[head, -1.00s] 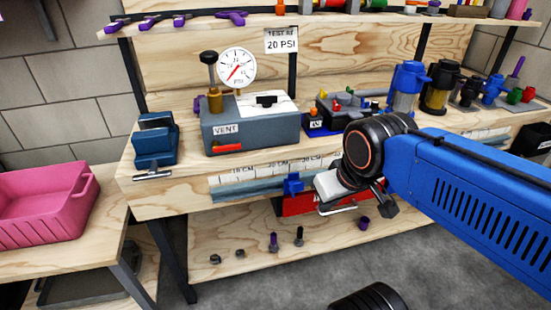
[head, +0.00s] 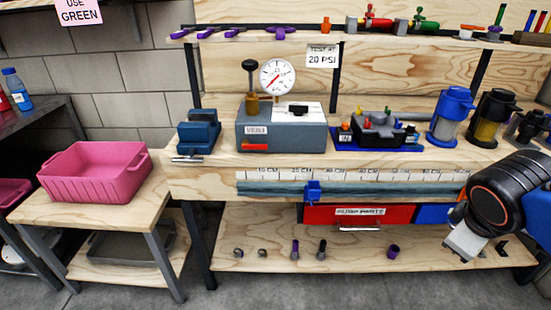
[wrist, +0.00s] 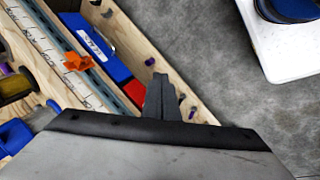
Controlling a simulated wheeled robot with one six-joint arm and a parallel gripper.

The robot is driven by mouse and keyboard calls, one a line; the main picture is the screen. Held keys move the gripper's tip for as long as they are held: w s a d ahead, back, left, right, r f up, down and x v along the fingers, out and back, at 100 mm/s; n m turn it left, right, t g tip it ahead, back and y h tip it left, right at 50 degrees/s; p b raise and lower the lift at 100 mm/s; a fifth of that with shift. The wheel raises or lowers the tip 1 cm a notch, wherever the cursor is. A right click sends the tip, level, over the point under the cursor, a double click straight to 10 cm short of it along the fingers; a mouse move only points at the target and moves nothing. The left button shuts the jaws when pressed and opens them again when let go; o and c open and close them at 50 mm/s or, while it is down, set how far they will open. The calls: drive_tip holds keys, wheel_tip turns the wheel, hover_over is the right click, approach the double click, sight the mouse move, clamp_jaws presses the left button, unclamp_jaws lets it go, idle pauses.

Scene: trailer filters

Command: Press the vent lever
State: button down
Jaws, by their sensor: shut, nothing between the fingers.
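The vent lever (head: 255,147) is a short red bar on the front of the grey test box (head: 305,140), below the label VENT, in the head view. A round white gauge (head: 277,77) and a brass valve with a black knob (head: 250,85) stand at the box's top left. My gripper (head: 500,248) is at the lower right of the head view, far to the right of the lever and lower in the picture. In the wrist view my gripper (wrist: 161,97) has its dark fingers together, with nothing between them. The lever is not in the wrist view.
A blue vise (head: 198,133) stands left of the box. Right of it are a blue tray of small parts (head: 376,133) and jars (head: 450,117). A ruler strip and blue clip (head: 313,191) run along the bench front. A pink bin (head: 95,175) sits at left.

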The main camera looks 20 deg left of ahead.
drive_tip(key=w+a+r+n+t+h, duration=0.1)
drive_tip(key=w+a+r+n+t, duration=0.1)
drive_tip(key=w+a+n, duration=0.55)
drive_tip(key=n+t+y, duration=0.7)
drive_tip(key=n, duration=1.5)
approach(255, 147)
drive_tip(key=s+d+f, duration=0.1)
drive_tip(key=s+d, duration=0.1)
drive_tip(key=shift+f+m, duration=0.1)
drive_tip(key=shift+m, duration=0.15)
drive_tip(key=shift+w+a, duration=0.1)
drive_tip(key=shift+w, duration=0.05)
drive_tip(key=x, duration=0.9)
drive_tip(key=shift+w+f, duration=0.3)
drive_tip(key=shift+w, duration=0.05)
